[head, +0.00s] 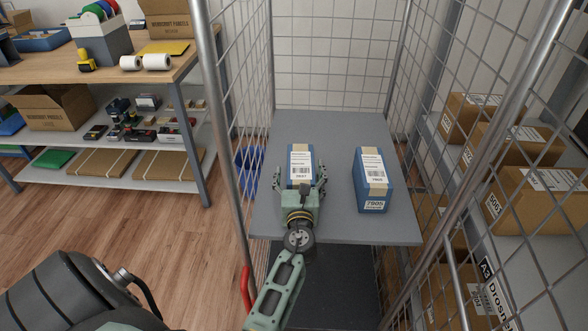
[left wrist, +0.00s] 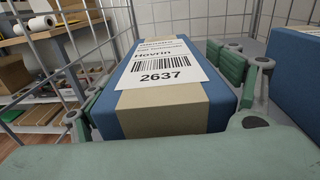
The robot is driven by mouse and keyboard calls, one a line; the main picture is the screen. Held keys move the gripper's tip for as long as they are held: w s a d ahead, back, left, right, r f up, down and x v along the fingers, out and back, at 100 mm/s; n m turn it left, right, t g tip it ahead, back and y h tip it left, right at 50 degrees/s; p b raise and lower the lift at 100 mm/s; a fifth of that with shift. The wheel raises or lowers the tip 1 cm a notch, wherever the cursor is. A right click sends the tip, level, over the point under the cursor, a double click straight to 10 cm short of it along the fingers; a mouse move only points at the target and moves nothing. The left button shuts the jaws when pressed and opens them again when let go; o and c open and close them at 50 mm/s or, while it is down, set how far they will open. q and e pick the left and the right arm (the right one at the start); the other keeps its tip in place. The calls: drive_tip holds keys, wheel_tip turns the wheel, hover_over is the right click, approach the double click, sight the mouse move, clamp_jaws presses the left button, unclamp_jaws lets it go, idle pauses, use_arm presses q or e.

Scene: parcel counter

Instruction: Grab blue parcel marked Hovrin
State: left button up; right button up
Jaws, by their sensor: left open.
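The blue parcel marked Hovrin (head: 300,157) lies on the grey shelf (head: 330,229) of a wire cage, at the left. In the left wrist view its label on the blue parcel (left wrist: 160,62) reads Hovrin and 2637, over a tan band. My left gripper (head: 301,184) is at the parcel's near end, with one finger on each side. In the left wrist view the fingers of my left gripper (left wrist: 170,100) are open around the parcel; whether they touch it I cannot tell. My right gripper is not in view.
Wire mesh walls (head: 334,52) enclose the shelf. Brown boxes (head: 545,196) stand on a rack at right. A wooden workbench (head: 185,68) is at left.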

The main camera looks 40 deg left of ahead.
use_arm(q)
drive_tip(key=shift+w, duration=0.1)
drive_tip(key=shift+d+r, duration=0.2)
drive_tip(key=shift+s+d+r, duration=0.1)
drive_tip(key=shift+s+d, duration=0.1)
drive_tip(key=shift+s, duration=0.05)
drive_tip(key=shift+c, duration=1.4)
drive_tip(key=shift+w+a, duration=0.1)
drive_tip(key=c, duration=1.1)
drive_tip(key=shift+c, duration=1.5)
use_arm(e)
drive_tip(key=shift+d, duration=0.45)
